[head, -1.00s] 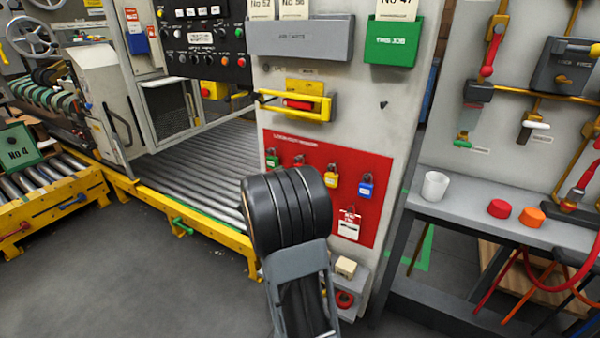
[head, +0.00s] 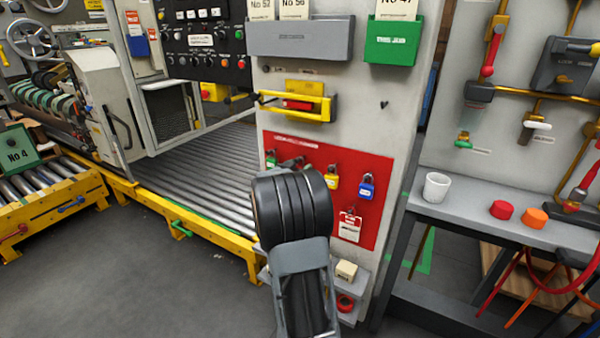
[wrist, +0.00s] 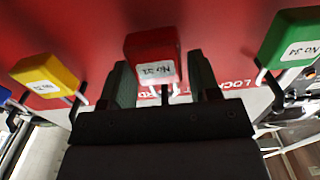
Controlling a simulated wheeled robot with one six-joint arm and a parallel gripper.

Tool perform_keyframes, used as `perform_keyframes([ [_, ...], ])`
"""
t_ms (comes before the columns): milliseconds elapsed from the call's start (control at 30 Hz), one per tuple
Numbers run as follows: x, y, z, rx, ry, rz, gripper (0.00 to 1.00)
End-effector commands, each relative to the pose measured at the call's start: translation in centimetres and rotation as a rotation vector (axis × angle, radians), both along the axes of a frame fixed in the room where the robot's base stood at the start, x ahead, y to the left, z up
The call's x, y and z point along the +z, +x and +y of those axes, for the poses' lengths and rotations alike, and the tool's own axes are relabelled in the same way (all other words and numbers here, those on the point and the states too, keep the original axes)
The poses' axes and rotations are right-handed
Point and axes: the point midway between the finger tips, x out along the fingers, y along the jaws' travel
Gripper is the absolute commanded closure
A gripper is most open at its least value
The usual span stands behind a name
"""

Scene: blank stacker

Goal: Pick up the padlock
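Several padlocks hang in a row on a red lockout board (head: 310,220): a green one (head: 271,160), a yellow one (head: 331,179), a blue one (head: 366,189) and a red one. The red padlock (wrist: 152,58) is in the middle of the wrist view, with a white label, hanging by its shackle. My gripper (wrist: 162,82) is open, with one finger on each side of the red padlock; firm contact is not visible. In the head view my arm and gripper (head: 291,163) hide the red padlock. The wrist view also shows the yellow (wrist: 45,75) and green (wrist: 290,38) ones.
A red-and-white tag (head: 350,225) hangs low on the board. A yellow bracket with a red bar (head: 298,103) sits above it. A small shelf (head: 352,282) is below. A bench with a white cup (head: 437,187) stands at the right.

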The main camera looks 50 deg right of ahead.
Motion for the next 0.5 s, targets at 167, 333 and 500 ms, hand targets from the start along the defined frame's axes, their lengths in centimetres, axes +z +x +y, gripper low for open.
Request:
perform_keyframes([
  [167, 0.0, 0.0, 0.02, 0.0, 0.0, 0.0, 0.61],
  [333, 0.01, 0.0, 0.02, 0.0, 0.0, 0.0, 0.77],
  [500, 0.04, 0.0, 0.02, 0.0, -0.001, -0.001, 0.83],
])
